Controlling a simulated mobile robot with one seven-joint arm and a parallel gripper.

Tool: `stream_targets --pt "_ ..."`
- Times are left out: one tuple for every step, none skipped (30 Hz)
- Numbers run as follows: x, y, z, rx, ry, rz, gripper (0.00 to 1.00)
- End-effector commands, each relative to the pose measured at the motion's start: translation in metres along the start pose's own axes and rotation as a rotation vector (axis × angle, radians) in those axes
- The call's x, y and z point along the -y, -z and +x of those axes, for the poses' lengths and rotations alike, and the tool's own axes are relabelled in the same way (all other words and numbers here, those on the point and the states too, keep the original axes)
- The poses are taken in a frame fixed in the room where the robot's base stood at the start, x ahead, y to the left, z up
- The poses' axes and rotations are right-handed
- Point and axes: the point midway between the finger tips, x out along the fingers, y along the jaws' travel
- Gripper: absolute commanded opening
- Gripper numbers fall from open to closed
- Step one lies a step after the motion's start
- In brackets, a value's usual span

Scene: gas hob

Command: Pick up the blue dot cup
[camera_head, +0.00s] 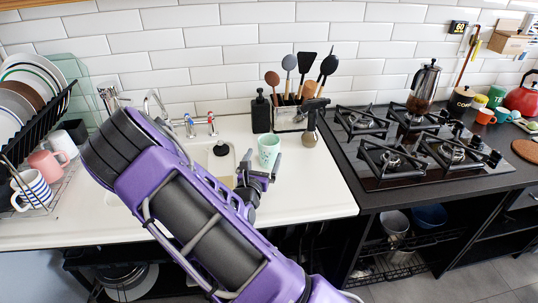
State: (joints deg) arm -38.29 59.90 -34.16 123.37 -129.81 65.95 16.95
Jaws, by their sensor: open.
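A pale mint-blue cup (268,146) with faint markings stands upright on the white counter near the sink; I take it as the blue dot cup. My gripper (262,165) is open, just in front of the cup's lower part. The fingers are close to the cup, and I cannot tell whether they touch it or are around it. The cup's base is partly hidden by my gripper.
A black soap bottle (261,113) and a utensil holder (290,117) stand behind the cup, with a spray bottle (310,128) to its right. The gas hob (420,145) is further right. A dish rack (52,190) with mugs and plates is at left.

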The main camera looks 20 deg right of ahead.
Motion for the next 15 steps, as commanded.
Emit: stream_targets --pt "0.000 0.000 0.005 0.001 0.001 0.001 1.00" --pt "0.000 0.000 0.007 0.001 0.001 0.001 1.00" --pt "0.000 0.000 0.009 0.001 0.001 0.001 1.00" --pt "0.001 0.000 0.010 0.001 0.001 0.000 1.00" --pt "0.001 0.000 0.011 0.001 0.002 0.000 1.00" --pt "0.001 0.001 0.015 0.001 0.002 0.000 1.00" --pt "0.002 0.001 0.018 0.001 0.002 0.000 1.00" --pt "0.002 0.001 0.023 0.002 0.001 -0.001 1.00" --pt "0.003 0.002 0.029 0.002 0.002 -0.001 1.00" --pt "0.004 0.002 0.034 0.002 0.002 -0.001 1.00" --pt "0.004 0.002 0.039 0.002 0.002 -0.001 1.00" --pt "0.004 0.002 0.045 0.003 0.002 -0.001 1.00" --pt "0.004 0.002 0.049 0.002 0.001 0.000 1.00" --pt "0.004 0.002 0.052 0.001 0.001 0.001 1.00" --pt "0.004 0.002 0.056 0.001 0.002 0.001 1.00"
